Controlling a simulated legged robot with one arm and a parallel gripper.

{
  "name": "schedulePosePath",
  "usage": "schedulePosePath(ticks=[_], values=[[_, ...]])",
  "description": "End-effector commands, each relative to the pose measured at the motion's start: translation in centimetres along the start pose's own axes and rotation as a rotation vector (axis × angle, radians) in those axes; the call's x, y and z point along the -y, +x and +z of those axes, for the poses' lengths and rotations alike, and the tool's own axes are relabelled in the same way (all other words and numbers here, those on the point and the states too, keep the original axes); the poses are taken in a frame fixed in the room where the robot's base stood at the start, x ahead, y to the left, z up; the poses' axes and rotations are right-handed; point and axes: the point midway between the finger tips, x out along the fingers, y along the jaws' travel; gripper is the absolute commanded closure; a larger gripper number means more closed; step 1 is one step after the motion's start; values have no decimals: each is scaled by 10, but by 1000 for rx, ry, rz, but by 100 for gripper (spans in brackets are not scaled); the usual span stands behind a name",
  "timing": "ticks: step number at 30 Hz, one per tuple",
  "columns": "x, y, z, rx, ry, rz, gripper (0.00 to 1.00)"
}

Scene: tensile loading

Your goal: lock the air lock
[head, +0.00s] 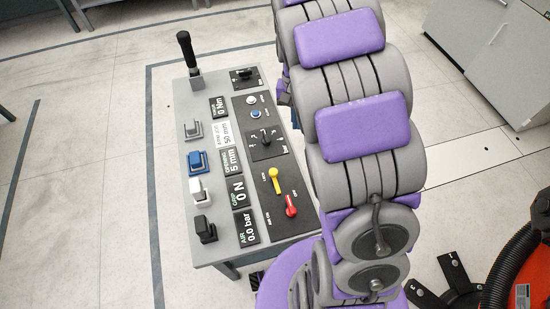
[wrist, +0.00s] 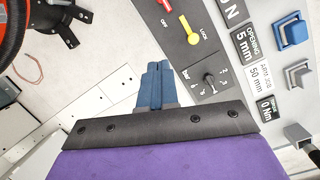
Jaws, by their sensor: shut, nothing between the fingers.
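A yellow lever (head: 275,181) sits on the console's black panel, with the word LOCK printed beside it. A red lever (head: 291,207) is just below it, near the words OFF and AIR ON. In the wrist view the yellow lever (wrist: 189,30) is up and right of my gripper (wrist: 158,66), and the red lever (wrist: 163,4) is at the top edge. My gripper's blue fingers are shut together and empty, apart from both levers in the picture. The air display (head: 248,228) reads 0.0 bar.
The grey console (head: 215,250) also carries a black-handled lever (head: 187,50), a selector knob (head: 265,137), several coloured switches and more displays. The selector knob (wrist: 209,80) lies right of my fingertips. An orange-red machine part (head: 530,255) with a black hose stands at lower right. Floor left of the console is clear.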

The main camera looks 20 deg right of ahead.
Motion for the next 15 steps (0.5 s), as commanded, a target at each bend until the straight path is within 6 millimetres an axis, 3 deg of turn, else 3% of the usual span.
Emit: schedulePosePath(ticks=[1, 6, 15], values=[[3, 10, -16, 9, 9, -1, 100], [18, 38, -60, 32, 29, -13, 100], [49, 101, -122, 87, 44, -62, 100]])
